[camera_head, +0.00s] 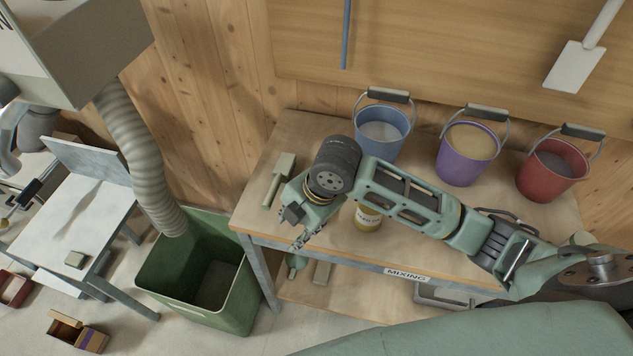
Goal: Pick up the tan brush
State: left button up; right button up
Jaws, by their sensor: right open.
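A pale tan brush (283,166) with a short handle lies near the left end of the wooden mixing table (430,253). My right gripper (303,240) is over the table's front left edge, pointing down. It is open and empty, a little in front and to the right of the brush, not touching it. My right arm comes in from the right across the table. My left gripper (10,215) shows small and partly cut off at the left edge; its jaws are unclear.
Blue (382,131), purple (466,154) and red (552,170) buckets stand along the table's back. A yellow-labelled jar (368,217) is partly hidden under my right arm. A green bin (204,282) stands left of the table, below a hose (136,150).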

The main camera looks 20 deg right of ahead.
jog(key=w+d+r+n+h, duration=0.1)
jog(key=w+d+r+n, duration=0.35)
jog(key=w+d, duration=0.2)
jog(key=shift+n+g, duration=0.35)
jog(key=shift+g, duration=0.05)
jog(key=p+x, duration=0.1)
jog(key=x, duration=0.2)
jog(key=p+x, duration=0.1)
jog(key=x, duration=0.3)
jog(key=shift+s+d, duration=0.2)
jog(key=shift+w+f, duration=0.1)
jog(key=shift+f, duration=0.55)
jog(key=shift+c, duration=0.5)
grip_shut()
